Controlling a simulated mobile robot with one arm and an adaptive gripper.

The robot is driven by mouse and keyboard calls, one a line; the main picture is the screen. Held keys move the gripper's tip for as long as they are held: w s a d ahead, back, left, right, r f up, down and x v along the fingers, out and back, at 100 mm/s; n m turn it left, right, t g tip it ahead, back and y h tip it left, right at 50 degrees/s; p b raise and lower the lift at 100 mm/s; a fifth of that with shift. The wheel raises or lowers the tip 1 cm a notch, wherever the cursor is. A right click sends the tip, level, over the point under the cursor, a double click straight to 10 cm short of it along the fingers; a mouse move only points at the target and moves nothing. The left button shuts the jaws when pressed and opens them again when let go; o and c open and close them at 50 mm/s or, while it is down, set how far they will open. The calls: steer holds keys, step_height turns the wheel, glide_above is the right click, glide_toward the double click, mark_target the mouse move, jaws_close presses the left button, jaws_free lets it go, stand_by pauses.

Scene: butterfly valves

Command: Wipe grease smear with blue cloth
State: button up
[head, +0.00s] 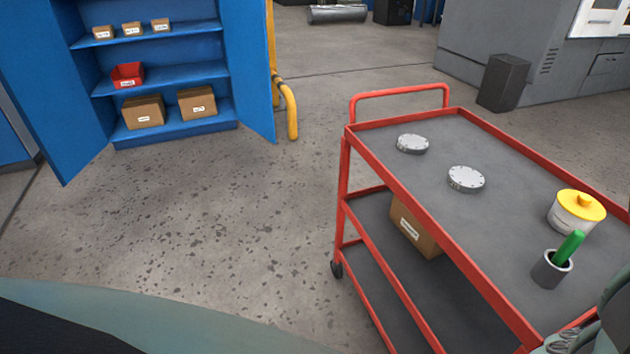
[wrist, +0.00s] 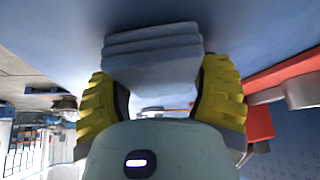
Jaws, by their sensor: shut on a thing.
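In the wrist view my gripper (wrist: 160,72) has its two yellow ribbed fingers on either side of a folded, layered cloth (wrist: 152,52), which looks pale blue-grey in this light. The fingers are shut on the cloth. Its far edge lies close against a smooth blue-grey surface (wrist: 60,30); I cannot tell whether they touch. No grease smear can be made out in either view. In the head view my gripper and the cloth are not in sight.
A red cart (head: 397,185) carries two round metal discs (head: 466,179) (head: 412,144), a yellow-lidded tub (head: 575,212) and a grey cup (head: 551,270) with a green handle. A cardboard box (head: 415,226) sits below. An open blue cabinet (head: 245,70) stands left; floor between is clear.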

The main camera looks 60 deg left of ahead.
steer(key=shift+s+d+b, duration=0.25)
steer(key=shift+d+b, duration=0.15)
steer(key=shift+d, duration=0.3)
steer(key=shift+s+d+b, duration=0.2)
steer(key=shift+d+b, duration=0.2)
steer(key=shift+d, duration=0.3)
steer(key=shift+s+d+f+b, duration=0.1)
steer(key=shift+s+d+b, duration=0.05)
steer(key=shift+d+b, duration=0.55)
steer(key=shift+s+d+f+b, duration=0.1)
steer(key=shift+s+d+b, duration=0.1)
steer(key=shift+d+b, duration=0.45)
steer(key=shift+s+d+f+b, duration=0.1)
steer(key=shift+s+d+b, duration=0.05)
steer(key=shift+d+b, duration=0.55)
steer(key=shift+s+d+r+b, duration=0.15)
steer(key=shift+d+b, duration=0.05)
steer(key=shift+d, duration=0.3)
steer(key=shift+s+d+r+b, duration=0.1)
steer(key=shift+d+b, duration=0.05)
steer(key=shift+d, duration=0.3)
steer(key=shift+s+d+f+b, duration=0.15)
steer(key=shift+s+d+b, duration=0.05)
steer(key=shift+d+b, duration=0.6)
steer(key=shift+s+d+b, duration=0.15)
steer(key=shift+d+b, duration=0.15)
steer(key=shift+d, duration=0.4)
